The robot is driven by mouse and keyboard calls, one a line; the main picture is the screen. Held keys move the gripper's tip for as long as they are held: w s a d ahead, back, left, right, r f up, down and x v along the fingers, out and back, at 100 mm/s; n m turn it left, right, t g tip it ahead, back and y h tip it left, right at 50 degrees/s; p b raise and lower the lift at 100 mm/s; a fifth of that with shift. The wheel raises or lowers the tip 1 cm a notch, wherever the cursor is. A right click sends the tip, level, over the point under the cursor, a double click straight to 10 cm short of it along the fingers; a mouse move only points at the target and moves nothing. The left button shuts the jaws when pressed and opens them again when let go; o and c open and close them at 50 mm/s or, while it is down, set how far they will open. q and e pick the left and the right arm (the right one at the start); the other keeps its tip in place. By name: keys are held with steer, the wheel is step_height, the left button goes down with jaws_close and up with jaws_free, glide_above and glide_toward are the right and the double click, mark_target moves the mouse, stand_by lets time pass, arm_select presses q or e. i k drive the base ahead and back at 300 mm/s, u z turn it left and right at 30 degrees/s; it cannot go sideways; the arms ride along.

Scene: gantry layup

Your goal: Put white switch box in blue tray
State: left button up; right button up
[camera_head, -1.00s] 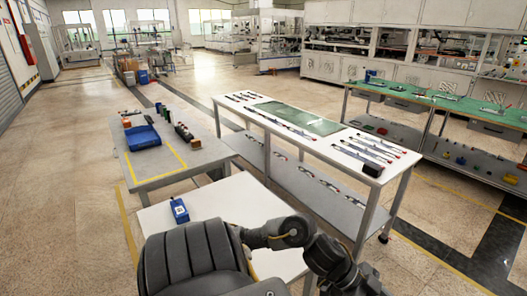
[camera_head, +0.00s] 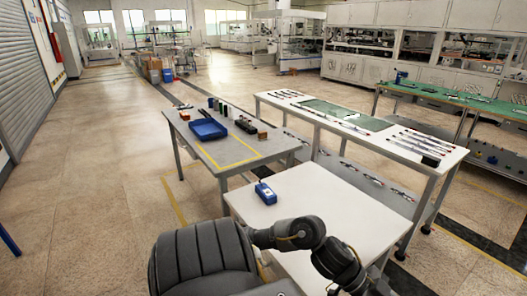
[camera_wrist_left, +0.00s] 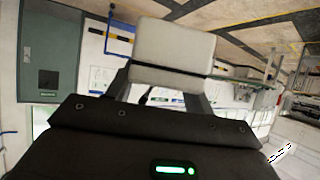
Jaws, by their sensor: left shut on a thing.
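In the left wrist view a white switch box (camera_wrist_left: 173,45), a pale block with rounded corners, is held between the fingers of my left gripper (camera_wrist_left: 165,78), which is shut on it. Neither the box nor the left gripper shows in the head view. The blue tray (camera_head: 208,136) lies on the grey table, left of the picture's middle, and looks empty. My right gripper is out of view.
A white table (camera_head: 310,210) stands nearest, with a blue box (camera_head: 265,193) on it. The grey table (camera_head: 243,150) behind has several small items beside the tray. A long white workbench (camera_head: 385,139) stands right. Open floor (camera_head: 90,180) lies left.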

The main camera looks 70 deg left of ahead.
mark_target(209, 130)
steer(key=u, duration=3.3)
steer(key=i, duration=3.35)
steer(key=z, duration=3.3)
steer(key=i, duration=0.25)
steer(key=u, duration=0.05)
